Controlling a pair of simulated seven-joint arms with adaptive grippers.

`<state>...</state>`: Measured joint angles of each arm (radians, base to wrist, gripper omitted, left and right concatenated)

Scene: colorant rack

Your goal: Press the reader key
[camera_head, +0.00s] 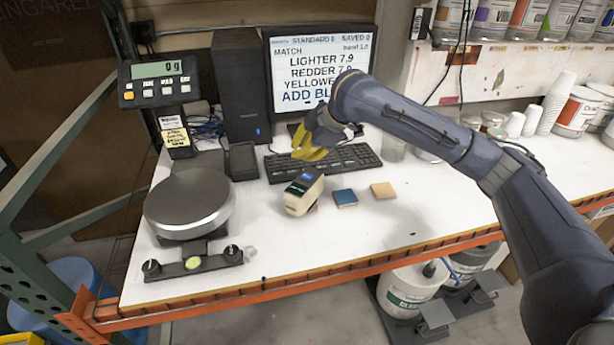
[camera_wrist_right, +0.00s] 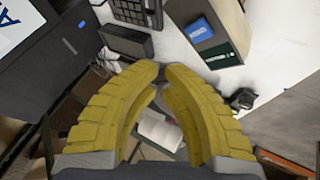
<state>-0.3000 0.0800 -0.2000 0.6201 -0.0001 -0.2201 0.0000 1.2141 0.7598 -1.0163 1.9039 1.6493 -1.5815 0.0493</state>
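The reader (camera_head: 303,193) is a cream handheld device with a dark top and a small blue screen, standing on the white bench in front of the keyboard. I take the cream and dark block with a blue patch in the right wrist view (camera_wrist_right: 215,35) to be the reader; its key is too small to make out. My right gripper (camera_head: 312,150) has yellow fingers and is above the keyboard, behind and above the reader, apart from it. In the wrist view its fingertips (camera_wrist_right: 162,71) come together with nothing held. My left gripper is out of view.
A blue sample (camera_head: 345,198) and a tan sample (camera_head: 383,190) lie right of the reader. A round scale (camera_head: 188,205) stands to the left. The keyboard (camera_head: 340,162), monitor (camera_head: 318,62) and computer tower (camera_head: 240,85) are behind. The bench front is clear.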

